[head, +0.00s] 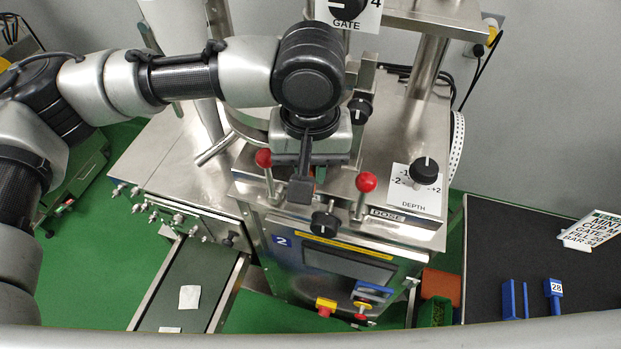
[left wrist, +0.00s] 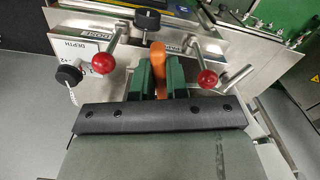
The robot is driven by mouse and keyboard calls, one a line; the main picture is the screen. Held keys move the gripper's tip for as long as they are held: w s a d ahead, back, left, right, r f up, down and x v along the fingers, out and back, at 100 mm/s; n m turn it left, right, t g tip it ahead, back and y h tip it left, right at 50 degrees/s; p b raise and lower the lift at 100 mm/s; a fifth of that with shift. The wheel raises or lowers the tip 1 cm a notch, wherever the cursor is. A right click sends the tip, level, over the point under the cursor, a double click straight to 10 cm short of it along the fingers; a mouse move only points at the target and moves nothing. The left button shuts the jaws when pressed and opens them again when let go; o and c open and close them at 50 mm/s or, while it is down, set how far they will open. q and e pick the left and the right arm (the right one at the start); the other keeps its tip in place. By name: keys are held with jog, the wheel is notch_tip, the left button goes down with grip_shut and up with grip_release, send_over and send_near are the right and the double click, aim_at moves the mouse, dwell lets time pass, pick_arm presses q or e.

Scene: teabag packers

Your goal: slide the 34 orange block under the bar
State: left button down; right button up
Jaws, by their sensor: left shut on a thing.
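The orange block (left wrist: 158,68) is between the green fingers of my left gripper (left wrist: 160,80) in the left wrist view. Its number is not visible. In the head view my left gripper (head: 318,172) is over the steel machine top, between two red-knobbed levers (head: 366,181), and only a sliver of orange shows. The bar is not clearly visible; my gripper covers the spot between the levers, so I cannot tell whether the block touches it. My right gripper is not in view.
A DEPTH dial (head: 425,170) stands to the right of the levers and a GATE dial (head: 348,8) behind. A dark table (head: 480,240) at right holds a blue block marked 28 (head: 554,290), another blue piece (head: 514,298) and a sign (head: 592,230). A conveyor (head: 190,275) is at lower left.

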pick_arm(q)
jog(key=shift+w+f+b, duration=0.3)
jog(key=shift+w+b, duration=0.1)
jog(key=shift+w, duration=0.2)
jog(key=shift+w+f+b, duration=0.2)
jog(key=shift+w+b, duration=0.25)
jog(key=shift+w, duration=0.4)
jog(key=shift+w+r+p, duration=0.1)
jog(key=shift+w+p, duration=0.45)
jog(key=shift+w, duration=0.2)
jog(key=shift+w+p, duration=0.6)
jog(key=shift+w, duration=0.65)
jog(key=shift+w+d+p, duration=0.1)
jog(key=shift+w+p, duration=0.45)
jog(key=shift+w, duration=0.85)
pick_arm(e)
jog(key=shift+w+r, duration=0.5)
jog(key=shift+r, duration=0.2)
pick_arm(q)
jog(key=c, duration=1.1)
grip_release()
jog(key=shift+o, duration=0.2)
